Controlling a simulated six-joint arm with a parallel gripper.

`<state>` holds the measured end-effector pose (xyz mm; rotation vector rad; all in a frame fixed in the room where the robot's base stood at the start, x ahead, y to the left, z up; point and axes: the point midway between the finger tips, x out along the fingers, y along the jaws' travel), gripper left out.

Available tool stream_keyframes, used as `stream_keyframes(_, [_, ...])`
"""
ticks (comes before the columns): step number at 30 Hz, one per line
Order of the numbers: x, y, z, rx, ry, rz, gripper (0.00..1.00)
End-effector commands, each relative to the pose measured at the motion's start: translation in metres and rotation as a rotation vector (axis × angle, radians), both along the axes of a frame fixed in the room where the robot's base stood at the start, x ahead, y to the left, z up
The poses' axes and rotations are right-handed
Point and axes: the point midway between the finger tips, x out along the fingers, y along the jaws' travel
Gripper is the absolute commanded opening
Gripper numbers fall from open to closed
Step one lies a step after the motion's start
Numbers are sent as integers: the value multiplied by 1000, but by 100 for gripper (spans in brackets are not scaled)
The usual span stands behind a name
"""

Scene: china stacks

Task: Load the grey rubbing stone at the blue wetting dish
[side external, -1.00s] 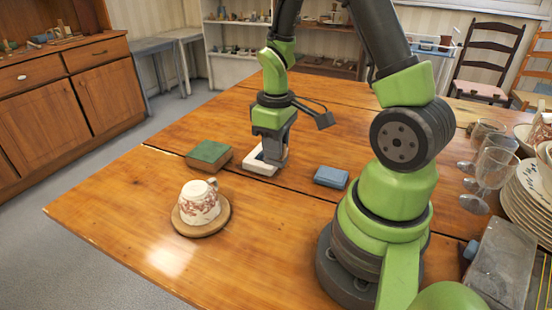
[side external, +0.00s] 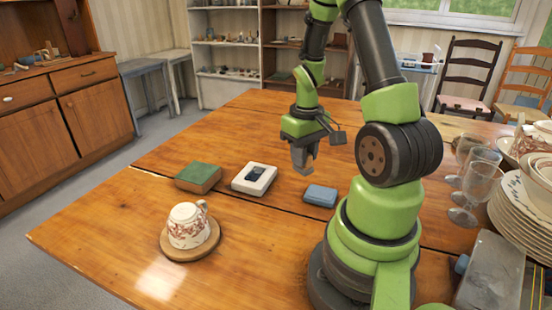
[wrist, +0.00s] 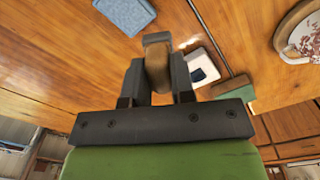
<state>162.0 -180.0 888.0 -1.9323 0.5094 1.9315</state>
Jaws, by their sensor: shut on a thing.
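My gripper (side external: 303,168) is shut on the rubbing stone and holds it above the table, between the white dish and the blue block. In the wrist view the stone (wrist: 157,68) sits between the fingers, brownish with a grey end; the fingers mostly hide it in the side view. A white square dish (side external: 240,186) with a dark blue centre lies on the table, left of my gripper; it also shows in the wrist view (wrist: 208,79). A blue block (side external: 320,195) lies flat to the right; I cannot tell whether it is a dish.
A green-topped block (side external: 198,177) lies left of the white dish. An upturned patterned cup (side external: 188,226) sits on a round wooden board (side external: 207,245) in front. Glasses (side external: 479,172) and stacked plates (side external: 525,217) stand at the right. The table behind my gripper is clear.

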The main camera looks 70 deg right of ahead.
Motion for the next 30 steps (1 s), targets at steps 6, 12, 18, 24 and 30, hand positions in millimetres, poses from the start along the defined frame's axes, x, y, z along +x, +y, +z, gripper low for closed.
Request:
stream_keyframes(6, [-36, -26, -4, 0, 0, -229, 4])
stream_keyframes(12, [-43, -30, -12, 2, 2, -274, 4])
stream_keyframes(18, [-43, -30, -32, 4, 2, -271, 4])
stream_keyframes(24, [-42, -30, -52, 2, 2, -271, 4])
stream_keyframes(30, [-42, -30, -63, 1, 0, -271, 4])
